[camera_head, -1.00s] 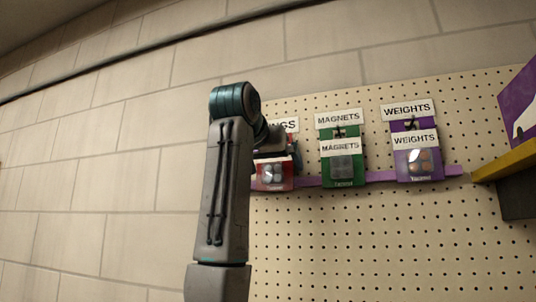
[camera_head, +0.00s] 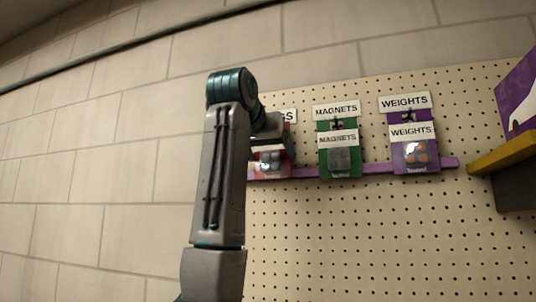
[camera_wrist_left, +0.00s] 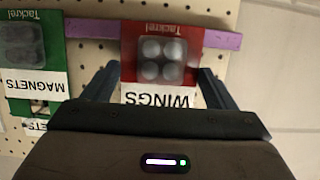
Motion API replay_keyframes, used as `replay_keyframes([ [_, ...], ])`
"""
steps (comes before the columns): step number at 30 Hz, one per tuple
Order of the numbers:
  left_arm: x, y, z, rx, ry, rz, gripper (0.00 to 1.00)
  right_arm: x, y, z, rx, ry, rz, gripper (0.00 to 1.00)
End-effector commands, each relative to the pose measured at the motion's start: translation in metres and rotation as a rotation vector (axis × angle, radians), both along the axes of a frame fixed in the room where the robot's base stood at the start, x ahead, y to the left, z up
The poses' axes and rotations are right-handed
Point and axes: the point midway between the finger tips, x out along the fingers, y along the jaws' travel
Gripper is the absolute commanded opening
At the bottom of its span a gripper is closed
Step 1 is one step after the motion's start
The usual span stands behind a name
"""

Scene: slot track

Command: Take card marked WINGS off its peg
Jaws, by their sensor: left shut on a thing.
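The WINGS card (camera_head: 271,162) is red with a white label and a clear blister of round silvery pieces. It hangs in front of the pegboard at the left of the row, partly behind my left arm. In the left wrist view the card (camera_wrist_left: 161,52) appears upside down, its WINGS label towards my palm. My left gripper (camera_head: 270,130) is at the card's upper part. In the left wrist view its fingers (camera_wrist_left: 160,85) stand on both sides of the card, shut on it. The peg is hidden behind the gripper. My right gripper is not in view.
A green MAGNETS card (camera_head: 340,160) and a purple WEIGHTS card (camera_head: 414,155) hang to the right, under matching signs. A purple strip (camera_head: 448,163) runs along the pegboard (camera_head: 370,240) behind the cards. A yellow-edged shelf (camera_head: 505,158) with a purple box juts in at far right.

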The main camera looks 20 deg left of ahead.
Motion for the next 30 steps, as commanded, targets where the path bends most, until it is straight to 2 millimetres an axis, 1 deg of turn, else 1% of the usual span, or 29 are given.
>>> replay_keyframes([
  [13, -0.002, 0.000, 0.002, 0.000, -0.001, 0.000, 0.61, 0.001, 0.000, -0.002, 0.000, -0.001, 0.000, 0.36],
  [30, -0.030, 0.001, 0.003, 0.000, -0.001, 0.000, 0.61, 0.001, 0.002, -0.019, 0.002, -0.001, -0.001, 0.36],
])
